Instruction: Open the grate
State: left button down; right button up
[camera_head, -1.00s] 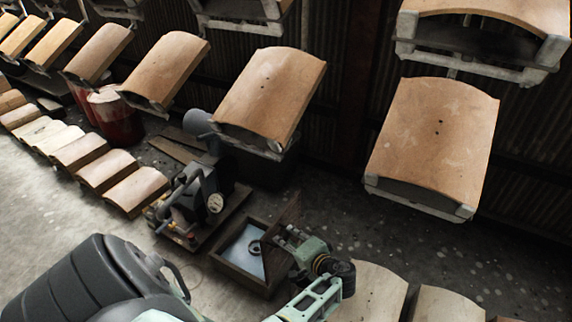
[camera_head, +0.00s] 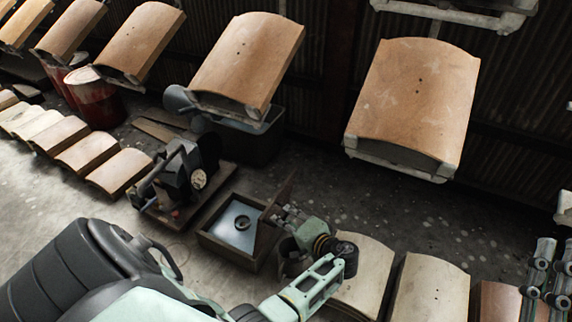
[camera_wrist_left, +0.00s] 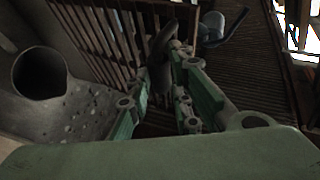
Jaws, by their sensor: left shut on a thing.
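A low brown box (camera_head: 222,251) stands on the floor in the head view, with a pale panel and a dark round part inside. Its brown grate (camera_head: 272,216) is raised and tilted up along the box's right side. Slats of the grate (camera_wrist_left: 92,28) show in the left wrist view. My left gripper (camera_head: 284,215) is at the right face of the grate, shut on it; a dark curved piece (camera_wrist_left: 160,62) lies between the fingers in the wrist view. The exact contact is partly hidden. My right gripper (camera_head: 545,278) is at the right edge, away from the box; its opening is unclear.
A dark machine with a gauge (camera_head: 185,180) stands just left of the box. Curved tan panels hang above, including one on the right (camera_head: 415,100). More pale panels (camera_head: 430,290) lie along the front right.

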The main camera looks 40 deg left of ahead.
pick_arm(q)
jog(key=shift+s+f, duration=0.3)
jog(key=shift+f, duration=0.3)
jog(key=c, duration=1.9)
grip_release()
jog(key=shift+a+f, duration=0.1)
jog(key=o, duration=0.3)
jog(key=shift+a+f, duration=0.1)
jog(key=shift+o, duration=0.2)
jog(key=shift+w+r, duration=0.1)
jog(key=shift+r, duration=0.15)
notch_tip(320, 180, up, 10)
jog(key=shift+w, duration=0.1)
